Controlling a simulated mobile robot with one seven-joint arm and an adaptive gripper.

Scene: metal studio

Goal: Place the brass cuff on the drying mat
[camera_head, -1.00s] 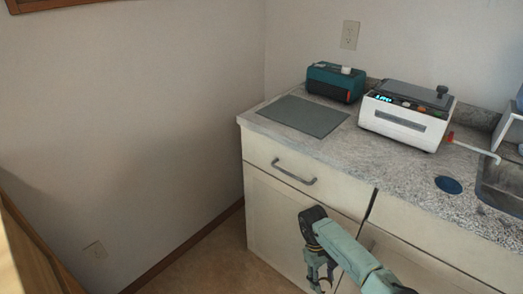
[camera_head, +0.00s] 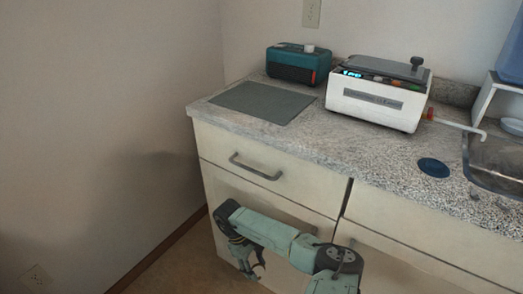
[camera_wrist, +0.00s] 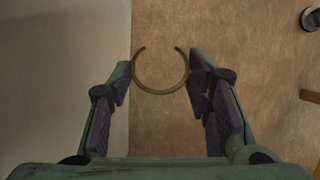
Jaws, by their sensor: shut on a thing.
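The brass cuff (camera_wrist: 137,81) is an open ring, its gap facing up in the wrist view. My gripper (camera_wrist: 162,78) is shut on it, with the ring between the two fingertips. In the head view my gripper (camera_head: 252,268) hangs low in front of the cabinet, below the counter top; the cuff is too small to make out there. The drying mat (camera_head: 262,102) is a flat grey-green rectangle at the left end of the counter. It is bare.
On the granite counter (camera_head: 330,148), a teal box (camera_head: 297,65) stands behind the mat and a white machine (camera_head: 376,98) to its right. A blue disc (camera_head: 433,167) lies near the sink (camera_head: 495,165). A drawer handle (camera_head: 256,168) juts out above my gripper.

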